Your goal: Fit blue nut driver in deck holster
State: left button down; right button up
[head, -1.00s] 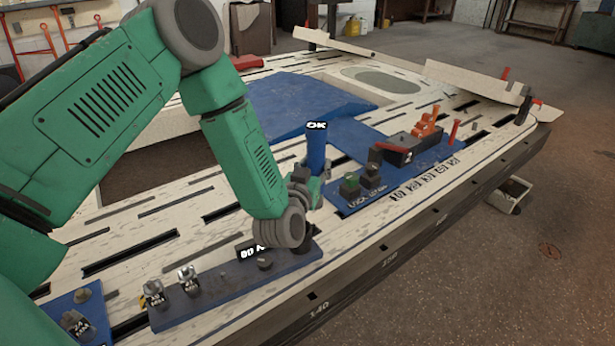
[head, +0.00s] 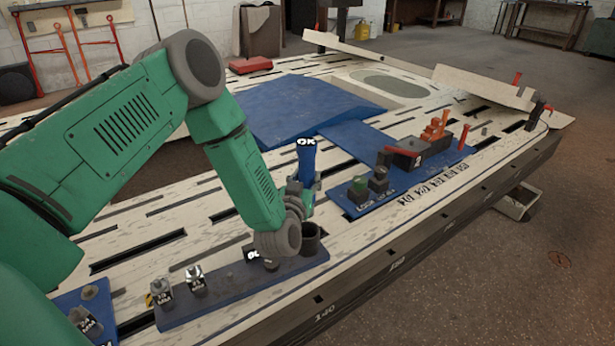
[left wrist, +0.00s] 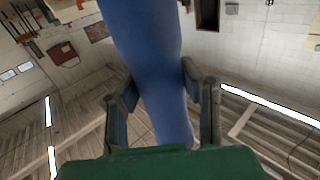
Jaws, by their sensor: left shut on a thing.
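A dark cup-like holder (head: 311,236), which looks like the deck holster, stands at the right end of a blue strip (head: 232,285) on the bench. My right gripper is not in view.
Metal sockets (head: 195,280) stand on the blue strip's left part. A blue plate (head: 365,200) to the right carries dark sockets (head: 378,180), with a black block (head: 408,153) and orange piece (head: 435,130) behind.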

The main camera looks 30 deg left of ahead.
pick_arm(q)
jog(key=shift+f+b, duration=1.65)
jog(key=shift+f, duration=0.9)
jog(key=shift+d+p, duration=0.1)
jog(key=shift+p, duration=0.35)
notch_tip(320, 180, down, 9)
jog(key=b, duration=0.6)
dwell(3.1)
jog(key=c, duration=1)
grip_release()
jog(key=shift+r, duration=0.15)
jog(key=v, duration=1.2)
